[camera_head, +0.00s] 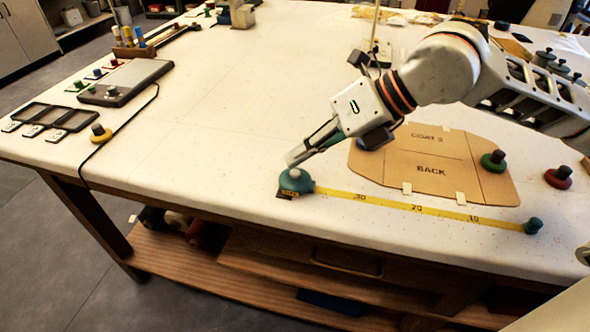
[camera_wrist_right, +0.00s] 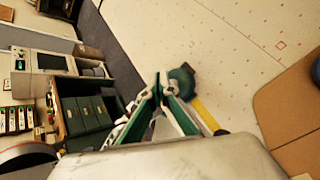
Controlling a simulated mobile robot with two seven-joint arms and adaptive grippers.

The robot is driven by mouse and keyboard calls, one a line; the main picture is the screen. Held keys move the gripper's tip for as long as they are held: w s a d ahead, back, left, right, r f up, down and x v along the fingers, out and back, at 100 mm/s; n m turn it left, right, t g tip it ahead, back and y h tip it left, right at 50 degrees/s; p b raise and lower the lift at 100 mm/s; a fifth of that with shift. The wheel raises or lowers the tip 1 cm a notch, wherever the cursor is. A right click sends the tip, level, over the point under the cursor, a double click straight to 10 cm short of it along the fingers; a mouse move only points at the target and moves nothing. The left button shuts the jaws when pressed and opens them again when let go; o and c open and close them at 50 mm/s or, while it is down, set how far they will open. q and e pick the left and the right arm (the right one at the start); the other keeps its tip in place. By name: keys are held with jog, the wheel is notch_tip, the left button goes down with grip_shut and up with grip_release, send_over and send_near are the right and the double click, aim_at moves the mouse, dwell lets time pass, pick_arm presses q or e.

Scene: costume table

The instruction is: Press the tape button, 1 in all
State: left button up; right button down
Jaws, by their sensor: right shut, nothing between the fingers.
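The teal tape case (camera_head: 296,181), with a rounded top, sits near the front edge of the table. My left gripper is not in view.
A brown pattern piece (camera_head: 440,150) lies behind the tape, with green (camera_head: 494,161) and red (camera_head: 558,177) weights.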

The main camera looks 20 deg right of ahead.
aim_at(299, 172)
dwell(0.3)
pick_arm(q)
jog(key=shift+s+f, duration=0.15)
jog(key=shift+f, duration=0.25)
pick_arm(e)
jog(key=shift+f, duration=0.45)
pick_arm(q)
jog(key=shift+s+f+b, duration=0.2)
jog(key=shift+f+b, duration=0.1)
jog(key=shift+b, duration=0.15)
pick_arm(e)
jog(key=shift+f, duration=0.4)
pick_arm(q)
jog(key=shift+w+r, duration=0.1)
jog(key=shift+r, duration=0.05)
pick_arm(e)
jog(key=shift+r, duration=0.15)
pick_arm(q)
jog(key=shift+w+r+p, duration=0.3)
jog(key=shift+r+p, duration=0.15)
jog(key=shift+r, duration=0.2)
pick_arm(e)
jog(key=shift+r, duration=0.75)
